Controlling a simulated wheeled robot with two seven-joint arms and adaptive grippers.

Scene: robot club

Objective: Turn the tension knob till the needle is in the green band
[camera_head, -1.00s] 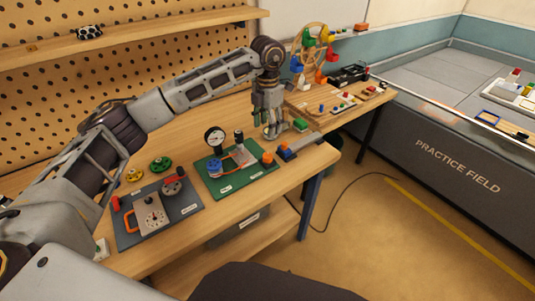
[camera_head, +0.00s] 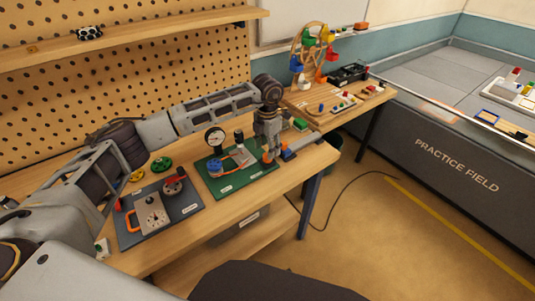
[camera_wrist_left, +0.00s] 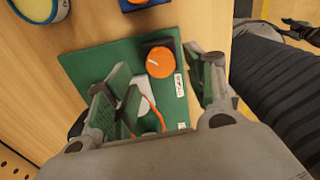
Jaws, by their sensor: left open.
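The green board (camera_head: 262,184) lies on the workbench with a round white dial gauge (camera_head: 215,137) standing at its back; the needle and any green band are too small to read. The orange knob (camera_head: 266,158) is at the board's right end. In the left wrist view the orange knob (camera_wrist_left: 160,63) shows a white mark on top and an orange cord below it. My left gripper (camera_head: 268,152) points down over the knob. In the wrist view its open fingers (camera_wrist_left: 160,75) stand on either side of the knob, apart from it. My right gripper is out of view.
A dark board (camera_head: 185,212) with an orange handle and a dial plate lies to the left. A small blue block (camera_head: 287,153) lies right of the knob. The bench's front edge is close.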

